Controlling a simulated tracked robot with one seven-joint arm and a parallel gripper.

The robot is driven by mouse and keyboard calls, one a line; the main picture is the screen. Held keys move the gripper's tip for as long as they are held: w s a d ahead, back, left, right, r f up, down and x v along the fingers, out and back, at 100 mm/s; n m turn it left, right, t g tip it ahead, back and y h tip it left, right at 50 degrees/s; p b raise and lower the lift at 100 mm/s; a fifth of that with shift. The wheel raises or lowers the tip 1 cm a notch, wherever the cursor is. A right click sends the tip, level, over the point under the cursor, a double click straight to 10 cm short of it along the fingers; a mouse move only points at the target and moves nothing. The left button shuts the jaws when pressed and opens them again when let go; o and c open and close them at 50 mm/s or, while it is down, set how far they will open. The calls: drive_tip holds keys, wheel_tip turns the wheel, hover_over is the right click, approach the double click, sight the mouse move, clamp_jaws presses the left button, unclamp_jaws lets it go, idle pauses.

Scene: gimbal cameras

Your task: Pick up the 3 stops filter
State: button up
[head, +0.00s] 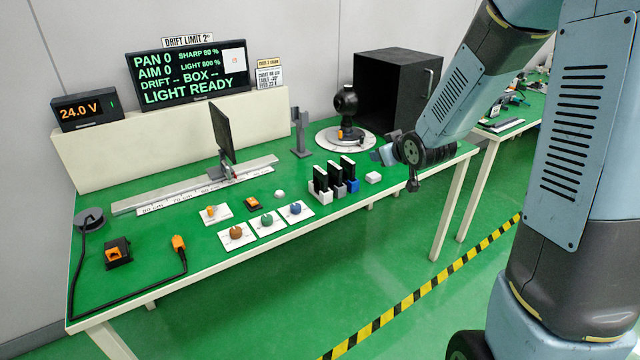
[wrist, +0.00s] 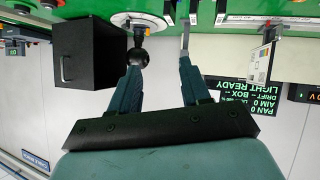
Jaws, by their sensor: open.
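Three upright black pieces with light tops, which look like the filters, stand side by side in small blocks: left (head: 320,176), middle (head: 334,172), right (head: 348,168). Any markings on them are too small to read, so I cannot tell which is the 3 stops one. The blocks are white, grey and blue. My gripper (head: 384,155) is in the air to the right of these pieces, above the table's right part. In the wrist view its two fingers (wrist: 161,82) are spread apart with nothing between them.
A black box (head: 390,88) and a camera on a round white turntable (head: 330,141) stand behind. A grey post (head: 300,130) and a dark panel (head: 222,132) on a rail stand to the left. Coloured knobs (head: 267,220) line the front. A small white block (head: 373,178) lies right of the filters.

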drive_tip(key=w+a+f+n+t+y, duration=0.1)
drive_tip(key=w+a+f+y, duration=0.2)
drive_tip(key=a+f, duration=0.3)
drive_tip(key=t+y, duration=0.3)
drive_tip(key=y, duration=0.1)
approach(314, 169)
drive_tip(key=w, duration=0.2)
drive_tip(key=shift+w+d+f, duration=0.1)
drive_tip(key=shift+w+f, duration=0.1)
drive_tip(key=shift+w, duration=0.1)
drive_tip(key=shift+s+a+x, duration=0.1)
drive_tip(key=shift+a+x, duration=0.05)
drive_tip(key=shift+x, duration=1.2)
drive_tip(key=shift+s+a+x, duration=0.1)
drive_tip(key=shift+a+x, duration=0.05)
drive_tip(key=shift+x, duration=1.2)
drive_tip(key=shift+c, duration=0.4)
clamp_jaws()
